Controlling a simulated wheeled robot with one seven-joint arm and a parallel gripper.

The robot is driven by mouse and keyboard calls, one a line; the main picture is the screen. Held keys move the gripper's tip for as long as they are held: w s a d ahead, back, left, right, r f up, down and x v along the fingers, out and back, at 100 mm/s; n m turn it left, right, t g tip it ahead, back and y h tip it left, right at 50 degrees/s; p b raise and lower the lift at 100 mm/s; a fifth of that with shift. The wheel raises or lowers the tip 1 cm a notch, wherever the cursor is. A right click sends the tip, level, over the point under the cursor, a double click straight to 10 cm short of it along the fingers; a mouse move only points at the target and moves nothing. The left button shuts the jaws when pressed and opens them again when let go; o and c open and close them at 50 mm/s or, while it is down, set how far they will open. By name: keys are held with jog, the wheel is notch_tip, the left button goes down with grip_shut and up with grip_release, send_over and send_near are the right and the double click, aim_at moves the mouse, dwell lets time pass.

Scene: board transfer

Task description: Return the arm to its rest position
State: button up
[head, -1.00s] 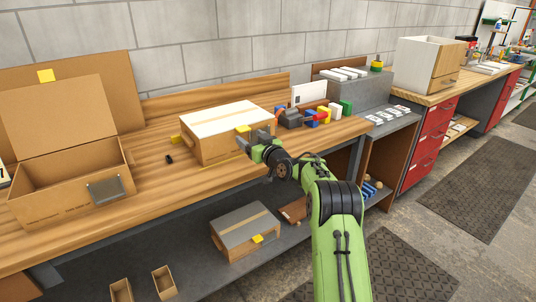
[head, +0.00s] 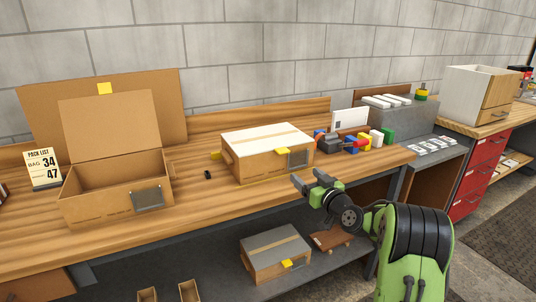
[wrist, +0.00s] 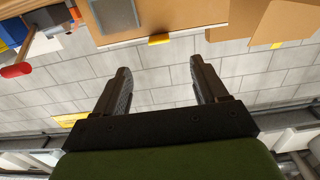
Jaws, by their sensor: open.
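My green arm reaches in from the lower right in the head view. My gripper (head: 306,188) is open and empty, just in front of the bench edge, near the closed box. Its two dark fingers stand apart in the wrist view (wrist: 160,82), with nothing between them. The closed cardboard box (head: 262,171) with a white top and yellow tab sits on the wooden bench (head: 150,228). Its front, with a grey plate, shows along the top of the wrist view (wrist: 160,20). The gripper does not touch it, as far as I can see.
An open cardboard box (head: 85,207) and a pack list sign (head: 41,168) stand at left. A grey-topped box (head: 275,263) sits on the lower shelf.

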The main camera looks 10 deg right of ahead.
jog(key=s+a+r+n+g, duration=0.1)
jog(key=s+a+r+g, duration=0.15)
jog(key=s+a, duration=0.45)
jog(key=s+a+r+n+g, duration=0.1)
jog(key=s+a+r+g, duration=0.1)
jog(key=s+a+g, duration=0.35)
jog(key=s+a+f+m+g+h, duration=0.1)
jog(key=s+f+m+g+h, duration=0.1)
jog(key=s, duration=1.3)
jog(key=s+f+m+g+h, duration=0.1)
jog(key=s+f+m+g, duration=0.15)
jog(key=s, duration=1.25)
notch_tip(320, 180, up, 14)
jog(key=p, duration=1.5)
